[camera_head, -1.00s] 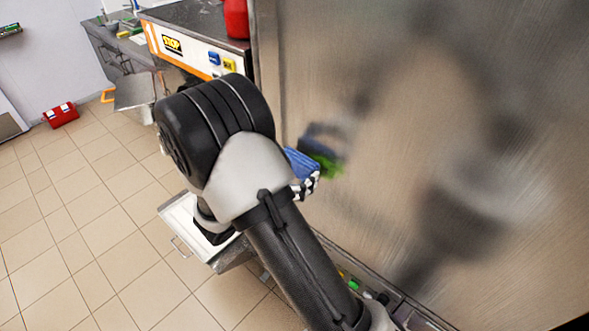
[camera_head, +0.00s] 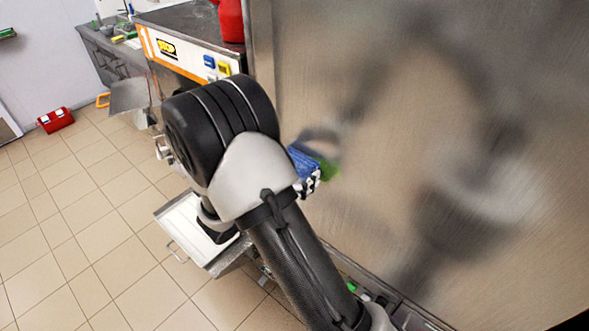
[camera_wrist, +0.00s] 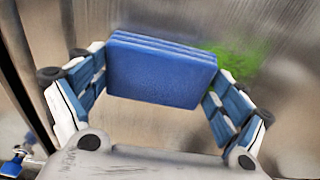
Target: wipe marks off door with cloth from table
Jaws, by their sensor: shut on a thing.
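My gripper (camera_wrist: 160,82) is shut on a folded blue cloth (camera_wrist: 158,72), held flat between its two fingers in the wrist view. In the head view the cloth (camera_head: 303,161) shows just past my arm, in front of the brushed metal door (camera_head: 430,110). A green mark (camera_wrist: 240,62) on the door shows just right of and behind the cloth in the wrist view. The mark (camera_head: 329,170) also shows right beside the cloth in the head view, partly hidden by it. I cannot tell whether the cloth touches the door.
A counter with a red container (camera_head: 231,20) stands left of the door. A white tray-like surface (camera_head: 190,228) is low beneath my arm. A red box (camera_head: 56,119) lies on the tiled floor at the far left. Open floor (camera_head: 70,220) extends at left.

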